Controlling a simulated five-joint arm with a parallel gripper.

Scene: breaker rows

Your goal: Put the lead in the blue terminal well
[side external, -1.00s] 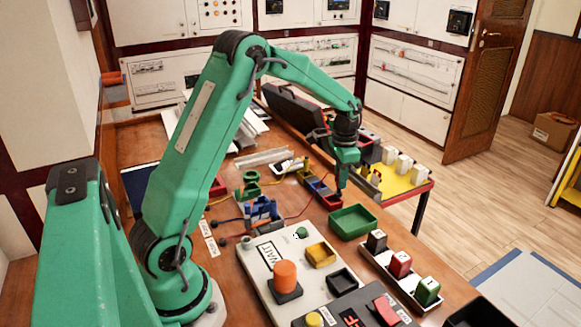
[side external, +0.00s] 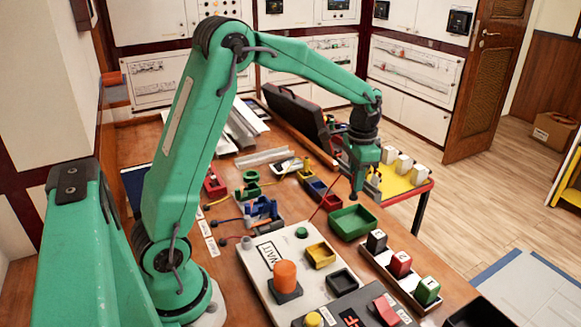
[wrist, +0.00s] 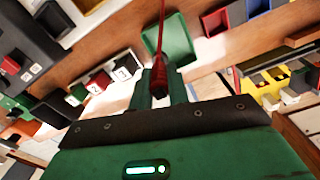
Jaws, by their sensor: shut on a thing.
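My gripper (side external: 354,194) is shut on the dark red plug end of the red lead (wrist: 160,72). In the side view it hangs above the table, close to the back edge of the green tray. The red lead (side external: 319,209) runs from the plug back toward the left of the table. The blue terminal well (side external: 317,188) sits in a row of small coloured wells, left of my gripper in the side view. It also shows at the top of the wrist view (wrist: 258,7), apart from the plug. Its inside is not clear.
The green tray (side external: 352,235) is close beside my gripper. A red well (wrist: 215,22) stands beside the blue one. A blue clip holder (side external: 262,211) stands farther left. A rack of black, red and green blocks (side external: 400,264) and a white panel (side external: 262,268) are nearer the camera.

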